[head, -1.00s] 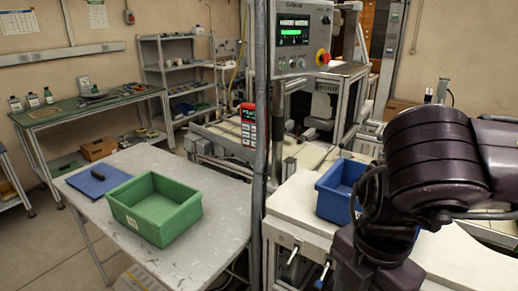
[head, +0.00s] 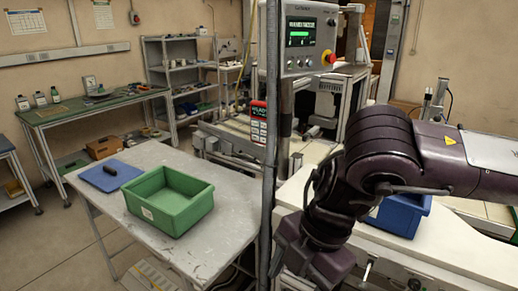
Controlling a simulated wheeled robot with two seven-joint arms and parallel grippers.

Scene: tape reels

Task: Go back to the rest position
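My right arm comes in from the right side of the head view, dark purple and bent, in front of the white bench (head: 455,240). Its wrist end hangs at the lower middle, and its fingers do not show. My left arm and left gripper are not in view. A green bin (head: 170,203) stands on the grey metal table (head: 225,240) at left and looks empty. A blue bin (head: 402,214) on the white bench is partly hidden behind my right arm.
A blue mat (head: 101,178) with a small dark object (head: 109,170) lies on the grey table. A dark upright post (head: 271,150) stands between table and bench, with a control panel (head: 306,37) beside it. Floor is clear at lower left.

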